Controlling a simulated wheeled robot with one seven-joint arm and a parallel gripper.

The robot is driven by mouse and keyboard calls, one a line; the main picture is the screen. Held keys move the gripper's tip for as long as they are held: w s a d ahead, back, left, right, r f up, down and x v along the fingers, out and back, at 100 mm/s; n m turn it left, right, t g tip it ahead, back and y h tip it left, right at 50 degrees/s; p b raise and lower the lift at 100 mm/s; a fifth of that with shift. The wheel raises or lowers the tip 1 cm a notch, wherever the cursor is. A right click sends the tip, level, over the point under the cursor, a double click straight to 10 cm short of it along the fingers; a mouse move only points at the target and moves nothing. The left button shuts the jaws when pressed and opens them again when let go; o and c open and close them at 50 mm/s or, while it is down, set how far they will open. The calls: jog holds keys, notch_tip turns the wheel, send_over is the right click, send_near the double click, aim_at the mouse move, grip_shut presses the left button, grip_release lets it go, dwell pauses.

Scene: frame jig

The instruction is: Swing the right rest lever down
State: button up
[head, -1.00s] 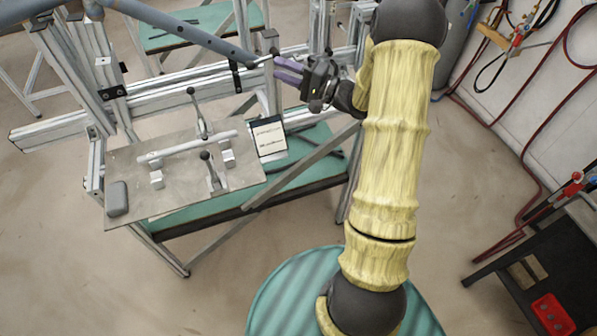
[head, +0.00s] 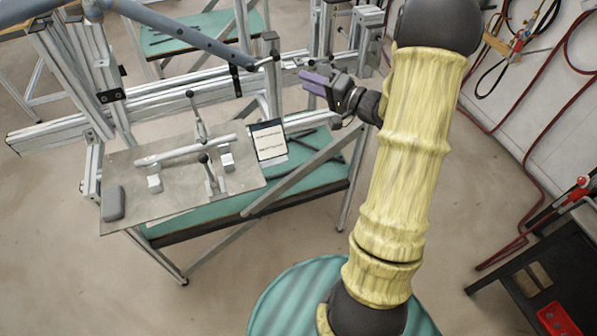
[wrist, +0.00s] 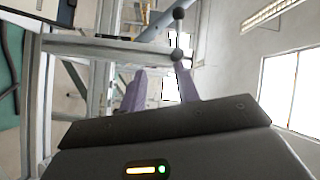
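A short bright lever (head: 265,61) with a dark knob sits at the right end of the grey-blue tube (head: 190,38), beside the right post. In the wrist view a dark rod with ball ends (wrist: 177,34) shows beyond my fingertips; I cannot tell surely that it is the same lever. My gripper (head: 306,82) is to the right of the post, with its purple fingers pointing left and apart from the lever. In the wrist view the fingers (wrist: 162,82) are spread with nothing between them.
A metal plate (head: 150,205) with a clamped bar and two black-knobbed clamps lies left of my gripper. A white card (head: 269,140) stands at its right edge. Aluminium frame rails (head: 180,100) run behind. Open floor lies at front left.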

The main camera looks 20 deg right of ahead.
jog(key=s+a+f+n+g+h, duration=0.1)
jog(key=s+a+n+g+h, duration=0.1)
jog(key=s, duration=0.5)
jog(key=s+a+f+n+g+h+p, duration=0.1)
jog(key=s+a+f+n+g+h, duration=0.1)
jog(key=s+a+g+h, duration=0.3)
jog(key=s+a+f+n+g+h+p, duration=0.1)
jog(key=s+a+f+n+g+h, duration=0.1)
jog(key=s, duration=0.7)
jog(key=a+g+h, duration=0.1)
jog(key=a+g, duration=0.1)
jog(key=shift+n+g, duration=0.4)
jog(key=shift+a+f, duration=0.1)
grip_shut()
